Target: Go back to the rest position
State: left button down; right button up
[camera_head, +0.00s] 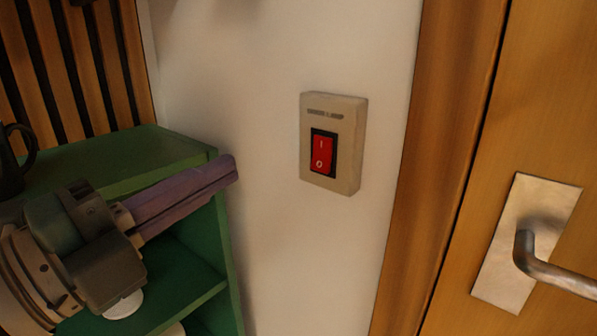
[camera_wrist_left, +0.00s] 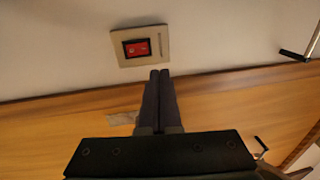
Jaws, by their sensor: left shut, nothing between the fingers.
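My left gripper (camera_head: 228,168) comes in from the left in the head view, in front of the green shelf. Its long fingers are shut together with nothing between them and point towards the wall. A beige switch box (camera_head: 346,150) with a red rocker switch (camera_head: 322,152) is on the white wall, to the right of the fingertips and apart from them in the picture. In the left wrist view the shut fingers (camera_wrist_left: 160,73) show below the switch box (camera_wrist_left: 122,54). My right gripper is in neither view.
A green shelf unit (camera_head: 185,150) stands at the left, with a dark jug (camera_head: 14,165) on top. A wooden door (camera_head: 540,100) with a metal handle (camera_head: 545,262) is at the right. Dark slatted panelling (camera_head: 75,65) is at the back left. Bare wall (camera_head: 300,270) lies below the switch.

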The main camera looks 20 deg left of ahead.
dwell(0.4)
pick_arm(q)
jog(key=s+a+f+n+g+y+p, duration=0.25)
jog(key=s+f+n+g+y, duration=0.4)
jog(key=n, duration=0.55)
jog(key=s+d+f+n+g+p, duration=0.2)
jog(key=s+f+n+g+p, duration=0.15)
jog(key=s+n+g, duration=0.55)
notch_tip(320, 180, up, 38)
jog(key=s+m+p, duration=0.1)
jog(key=s+p, duration=0.1)
jog(key=p, duration=3.5)
jog(key=shift+t, duration=0.45)
jog(key=shift+a+f, duration=0.1)
